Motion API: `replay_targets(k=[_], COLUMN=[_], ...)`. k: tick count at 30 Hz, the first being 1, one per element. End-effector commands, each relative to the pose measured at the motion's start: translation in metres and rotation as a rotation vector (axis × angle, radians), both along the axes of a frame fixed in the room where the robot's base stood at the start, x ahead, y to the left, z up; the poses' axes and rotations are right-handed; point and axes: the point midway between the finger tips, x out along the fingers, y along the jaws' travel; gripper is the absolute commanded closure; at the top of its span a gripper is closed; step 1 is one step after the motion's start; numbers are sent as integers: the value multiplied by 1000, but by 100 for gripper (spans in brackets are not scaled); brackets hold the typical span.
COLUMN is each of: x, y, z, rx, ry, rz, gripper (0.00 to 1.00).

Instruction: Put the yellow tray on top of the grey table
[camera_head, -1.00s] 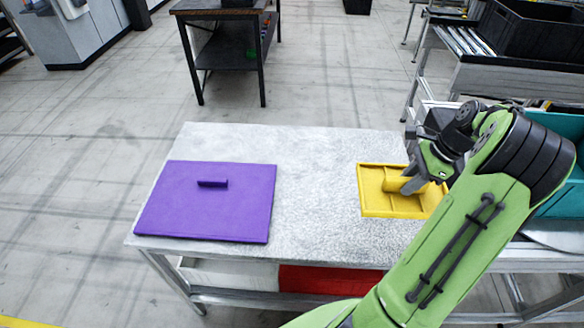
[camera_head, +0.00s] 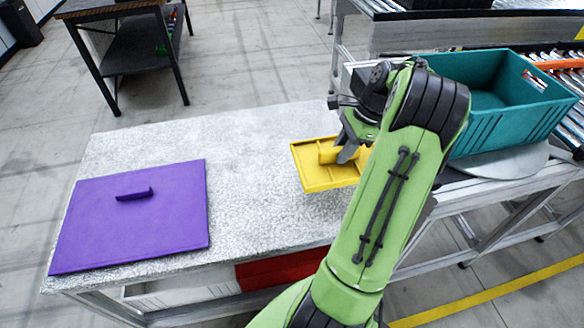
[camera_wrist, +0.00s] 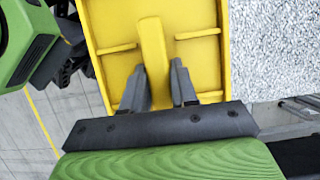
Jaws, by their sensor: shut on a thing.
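The yellow tray (camera_head: 312,178) is at the right part of the grey table (camera_head: 250,135), partly hidden by my green arm in the head view. It is a shallow tray with dividers and a raised central bar. My gripper (camera_head: 350,152) is shut on that bar. In the wrist view my gripper's fingers (camera_wrist: 160,85) stand on both sides of the bar, and the tray (camera_wrist: 195,50) fills the upper middle. The speckled tabletop (camera_wrist: 275,50) lies to its right. I cannot tell whether the tray touches the tabletop or hangs just above it.
A purple panel with a handle (camera_head: 130,220) lies on the table's left part. The tabletop between it and the tray is bare. A teal crate (camera_head: 510,125) stands to the right of my arm. A red bin (camera_head: 285,268) sits under the table.

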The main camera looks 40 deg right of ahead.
Motion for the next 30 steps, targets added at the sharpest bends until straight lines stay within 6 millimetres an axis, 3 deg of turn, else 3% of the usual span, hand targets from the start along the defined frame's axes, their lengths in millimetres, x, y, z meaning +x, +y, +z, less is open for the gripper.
replay_targets(k=[15, 25, 26, 30], x=[0, 0, 0, 0], y=[1, 0, 0, 0], z=[-98, -101, -102, -102], rx=[3, 1, 1, 0], ry=[2, 0, 0, 1], rz=[0, 0, 0, 0], gripper=[100, 100, 71, 49])
